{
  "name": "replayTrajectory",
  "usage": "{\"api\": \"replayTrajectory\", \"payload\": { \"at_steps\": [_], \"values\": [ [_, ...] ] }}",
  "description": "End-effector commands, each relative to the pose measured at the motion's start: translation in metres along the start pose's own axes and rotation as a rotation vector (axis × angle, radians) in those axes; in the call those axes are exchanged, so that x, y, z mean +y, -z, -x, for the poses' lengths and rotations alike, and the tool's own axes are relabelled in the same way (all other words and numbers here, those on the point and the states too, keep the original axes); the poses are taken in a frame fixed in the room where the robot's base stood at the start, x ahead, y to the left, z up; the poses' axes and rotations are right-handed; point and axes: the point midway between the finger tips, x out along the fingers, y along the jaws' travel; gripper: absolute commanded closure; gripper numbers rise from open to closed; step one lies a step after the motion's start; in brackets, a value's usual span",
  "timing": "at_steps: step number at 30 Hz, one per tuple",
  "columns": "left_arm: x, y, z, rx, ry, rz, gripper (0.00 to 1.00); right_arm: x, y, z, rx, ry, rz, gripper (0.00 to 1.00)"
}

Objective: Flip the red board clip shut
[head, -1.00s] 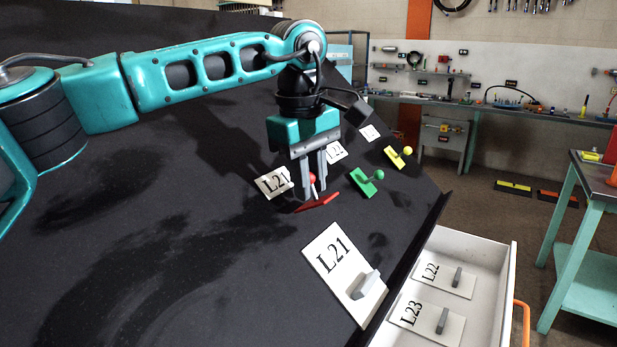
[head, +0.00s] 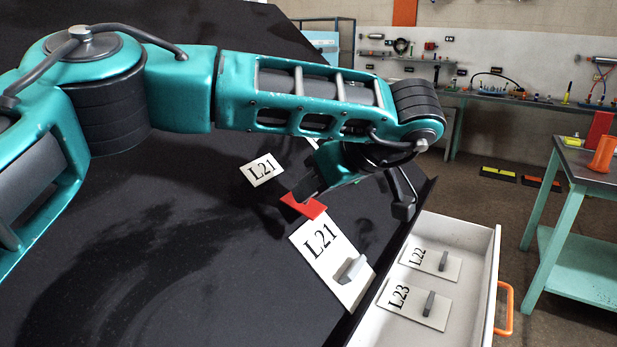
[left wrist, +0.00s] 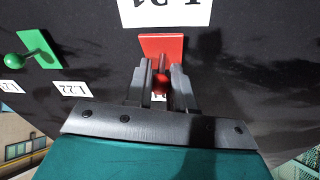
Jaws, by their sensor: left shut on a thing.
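The red board clip (head: 303,206) is on the black sloped board, at the upper end of the white L21 plate (head: 318,243). In the left wrist view the clip's red flat piece (left wrist: 162,45) is just beyond my left fingertips, with a small gap to the white plate (left wrist: 165,10). A thin lever with a red ball (left wrist: 160,84) runs between the fingers. My left gripper (left wrist: 161,66) is shut on the clip's lever. In the head view its fingers are dark and partly hidden by my arm. My right gripper does not show.
An L21 label (head: 262,170) is stuck on the board above the clip. A green clip (left wrist: 33,50) and an L22 label (left wrist: 72,89) show in the left wrist view. An open white drawer (head: 450,235) holds plates L22 (head: 432,263) and L23 (head: 412,303).

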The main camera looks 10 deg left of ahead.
Motion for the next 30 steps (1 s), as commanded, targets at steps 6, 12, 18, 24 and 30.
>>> {"api": "replayTrajectory", "payload": {
  "at_steps": [6,12,18,24,30],
  "values": [
    [0.002,-0.011,-0.004,0.187,0.045,-0.027,1.00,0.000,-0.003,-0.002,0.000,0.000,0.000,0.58],
    [0.003,-0.018,-0.009,0.321,0.079,-0.044,1.00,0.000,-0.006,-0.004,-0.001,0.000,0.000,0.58],
    [0.004,-0.021,-0.012,0.409,0.101,-0.055,1.00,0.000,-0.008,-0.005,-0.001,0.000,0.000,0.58],
    [0.004,-0.023,-0.013,0.453,0.113,-0.060,1.00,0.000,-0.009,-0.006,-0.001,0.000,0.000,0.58],
    [0.004,-0.023,-0.014,0.465,0.117,-0.063,1.00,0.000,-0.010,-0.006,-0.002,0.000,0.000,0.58]
  ]
}}
